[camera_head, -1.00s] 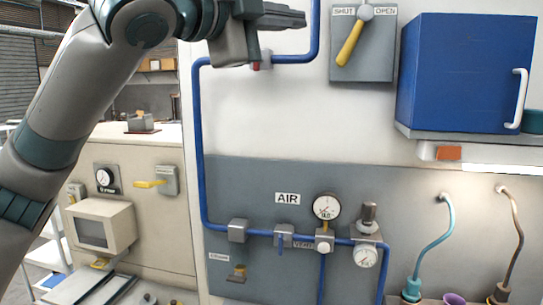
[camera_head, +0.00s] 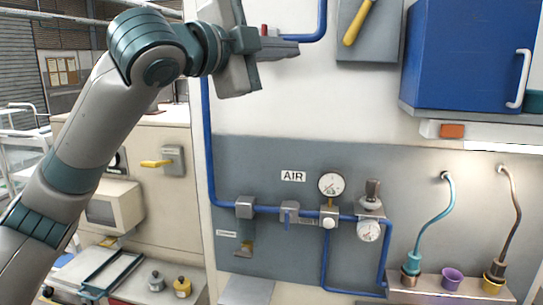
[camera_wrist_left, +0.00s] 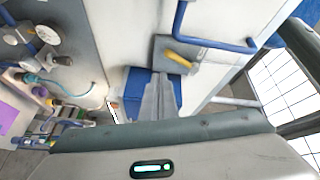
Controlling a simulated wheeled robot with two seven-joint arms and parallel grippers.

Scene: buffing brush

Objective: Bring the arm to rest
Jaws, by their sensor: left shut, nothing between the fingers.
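My left arm (camera_head: 85,150), grey with dark teal joints, rises from the lower left of the head view and bends near the top. My left gripper (camera_head: 292,48) points right in front of the white wall, below the top of the blue pipe. Its fingers are together with nothing between them. In the left wrist view the closed grey fingers (camera_wrist_left: 160,98) show at the centre, in front of a blue surface. My right gripper is in neither view.
A blue cabinet (camera_head: 465,55) hangs at the upper right, beside a grey valve plate with a yellow lever (camera_head: 358,22). A blue air pipe (camera_head: 207,140) runs down to gauges (camera_head: 331,184) on a grey panel. White wall (camera_head: 330,100) is bare.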

